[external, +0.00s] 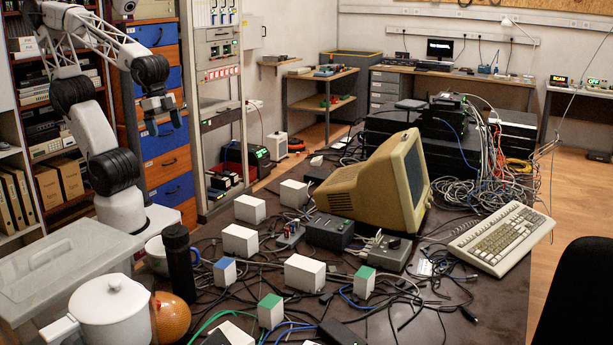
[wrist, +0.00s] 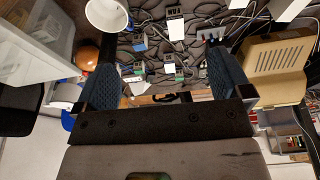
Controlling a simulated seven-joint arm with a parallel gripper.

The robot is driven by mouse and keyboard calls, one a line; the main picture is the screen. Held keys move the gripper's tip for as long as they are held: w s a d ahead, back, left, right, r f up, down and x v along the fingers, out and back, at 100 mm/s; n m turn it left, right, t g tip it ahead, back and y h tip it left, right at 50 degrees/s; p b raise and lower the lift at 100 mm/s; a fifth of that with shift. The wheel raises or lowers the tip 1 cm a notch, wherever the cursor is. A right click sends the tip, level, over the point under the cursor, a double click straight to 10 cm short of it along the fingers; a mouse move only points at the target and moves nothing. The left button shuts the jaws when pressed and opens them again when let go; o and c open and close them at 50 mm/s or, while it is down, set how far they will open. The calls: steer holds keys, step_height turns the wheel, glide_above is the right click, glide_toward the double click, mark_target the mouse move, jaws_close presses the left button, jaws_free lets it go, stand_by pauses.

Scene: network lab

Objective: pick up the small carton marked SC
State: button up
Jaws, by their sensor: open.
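My gripper (external: 164,126) hangs high above the left end of the dark table, empty and open. In the wrist view its two blue-grey fingers stand wide apart, with nothing between the tips (wrist: 160,62). Several small white cartons lie among cables. One has a blue top (external: 224,271), and two have green tops, one at the front (external: 270,311) and one further right (external: 364,282). The wrist view shows small cartons below the fingers, one with a blue side (wrist: 140,45). A larger white carton there reads FAN (wrist: 175,28). I cannot read SC on any carton.
Larger plain white cartons (external: 240,240) stand around. A beige monitor (external: 375,186) and a keyboard (external: 500,237) are to the right. A black bottle (external: 180,262), white pot (external: 111,312), orange-brown ball (external: 170,318) and clear bin (external: 62,272) crowd the left end. Cables cover much of the table.

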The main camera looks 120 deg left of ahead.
steer(key=w+d+f+t, duration=0.2)
steer(key=w+f+t, duration=0.1)
steer(key=w, duration=1.2)
steer(key=m+t+y, duration=0.1)
steer(key=m+t, duration=0.1)
steer(key=t, duration=0.5)
glide_above(298, 262)
steer(key=s, duration=0.4)
step_height(298, 262, down, 19)
steer(key=shift+s+d+f, duration=0.1)
steer(key=shift+f, duration=2.9)
steer(key=shift+f, duration=0.1)
steer(key=shift+f, duration=0.5)
steer(key=shift+x, duration=2.5)
